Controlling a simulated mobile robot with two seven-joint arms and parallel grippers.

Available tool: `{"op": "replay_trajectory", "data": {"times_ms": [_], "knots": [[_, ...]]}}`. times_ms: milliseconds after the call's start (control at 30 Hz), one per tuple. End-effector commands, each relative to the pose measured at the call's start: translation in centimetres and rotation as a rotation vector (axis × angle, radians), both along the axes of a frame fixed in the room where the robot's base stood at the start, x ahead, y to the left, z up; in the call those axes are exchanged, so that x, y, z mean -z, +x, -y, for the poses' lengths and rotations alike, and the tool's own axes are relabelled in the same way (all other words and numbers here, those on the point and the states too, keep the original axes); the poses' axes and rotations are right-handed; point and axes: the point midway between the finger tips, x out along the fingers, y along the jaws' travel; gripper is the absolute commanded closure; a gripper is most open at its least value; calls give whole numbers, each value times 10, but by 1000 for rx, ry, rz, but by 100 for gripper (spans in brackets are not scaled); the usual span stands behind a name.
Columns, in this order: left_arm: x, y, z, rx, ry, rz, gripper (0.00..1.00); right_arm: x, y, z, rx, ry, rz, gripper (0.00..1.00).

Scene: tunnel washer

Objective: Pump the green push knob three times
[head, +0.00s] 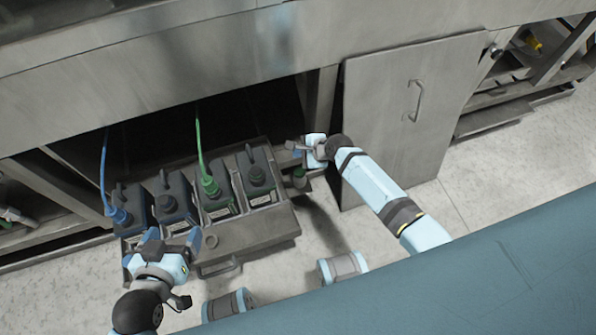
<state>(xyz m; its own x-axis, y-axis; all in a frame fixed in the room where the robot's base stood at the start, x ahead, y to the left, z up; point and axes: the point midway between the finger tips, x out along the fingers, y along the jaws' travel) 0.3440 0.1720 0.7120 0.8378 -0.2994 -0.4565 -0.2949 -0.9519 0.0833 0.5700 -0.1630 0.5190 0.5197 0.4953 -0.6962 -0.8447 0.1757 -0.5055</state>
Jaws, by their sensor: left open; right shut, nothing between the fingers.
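A small green knob (299,175) sits at the right side of the pull-out tray (250,232), beside the bottles. My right gripper (293,146) is shut and empty, just above and behind the knob in the picture, and looks apart from it. I cannot tell its exact height over the knob. My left gripper (172,238) is open and empty over the front left part of the tray, near the blue-capped bottle (135,210).
Several dark bottles stand in the tray. A green hose (199,145) runs to a green-capped bottle (218,194), and a blue hose (103,165) to the blue-capped one. A closed cabinet door (415,110) stands at the right. Pale floor (330,225) is open in front.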

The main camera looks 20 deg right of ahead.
Motion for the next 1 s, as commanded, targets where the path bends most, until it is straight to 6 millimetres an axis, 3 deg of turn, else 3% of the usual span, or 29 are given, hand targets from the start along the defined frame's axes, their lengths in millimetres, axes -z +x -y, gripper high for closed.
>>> {"op": "replay_trajectory", "data": {"times_ms": [167, 367, 500, 1000], "knots": [[5, 0, 1, 0, -3, 1, 15, 5, 0, 0, -1, -2, 1, 100], [11, 3, 8, 4, -48, 51, 15, 27, 0, 1, -2, -2, 1, 100], [-29, 17, 20, 33, -102, 184, 15, 32, 0, 0, -1, -2, 2, 100], [-93, 25, 47, 89, -295, 482, 15, 61, 0, 1, -1, -4, 2, 100]]}}
